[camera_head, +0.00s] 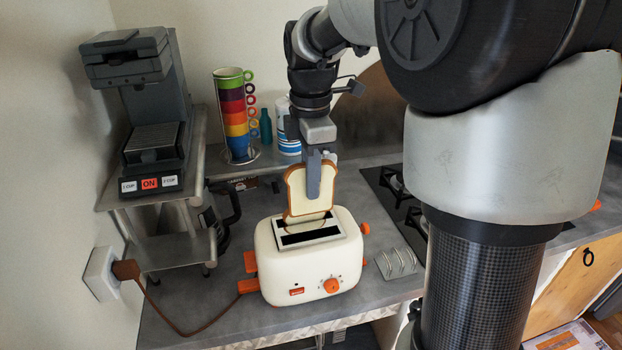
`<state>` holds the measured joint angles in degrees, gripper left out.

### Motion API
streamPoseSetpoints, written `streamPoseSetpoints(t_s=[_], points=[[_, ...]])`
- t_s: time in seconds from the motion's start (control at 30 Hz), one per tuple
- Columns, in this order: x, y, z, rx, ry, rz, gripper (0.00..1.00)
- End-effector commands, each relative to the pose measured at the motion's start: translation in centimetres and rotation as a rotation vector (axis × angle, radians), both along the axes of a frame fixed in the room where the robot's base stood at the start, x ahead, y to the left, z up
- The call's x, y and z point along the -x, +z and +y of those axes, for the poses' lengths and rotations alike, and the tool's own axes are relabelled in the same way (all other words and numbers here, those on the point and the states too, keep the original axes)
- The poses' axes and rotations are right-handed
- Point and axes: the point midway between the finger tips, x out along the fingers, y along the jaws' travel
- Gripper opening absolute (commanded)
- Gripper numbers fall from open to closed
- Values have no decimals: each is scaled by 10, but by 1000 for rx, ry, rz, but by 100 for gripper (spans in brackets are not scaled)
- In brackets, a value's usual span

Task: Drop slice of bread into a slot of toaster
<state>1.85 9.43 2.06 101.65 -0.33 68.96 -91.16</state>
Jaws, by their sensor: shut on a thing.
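A cream toaster (279,265) with orange knobs and levers stands on the grey counter, its dark slots facing up. My gripper (314,184) points down above it and is shut on a slice of bread (297,192), white with a brown crust. The slice hangs upright over the back part of the toaster's top, near the rear slot. I cannot tell whether its lower edge is inside that slot. The front slot (311,237) looks empty. One gripper finger covers part of the slice's front face.
A coffee machine (150,130) stands on a metal shelf at the left. Stacked coloured cups (233,115) and a paper roll are behind. A wire rack (396,262) and a stove (392,190) are to the right. A brown cord (165,318) runs from the wall plug.

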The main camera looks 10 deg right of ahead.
Motion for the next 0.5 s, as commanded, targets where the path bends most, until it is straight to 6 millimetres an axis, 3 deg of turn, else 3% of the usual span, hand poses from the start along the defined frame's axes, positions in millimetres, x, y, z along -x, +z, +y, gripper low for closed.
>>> streamPoseSetpoints(t_s=[0.5], points=[[0, -40, 0, 0, 0, -1, 0]])
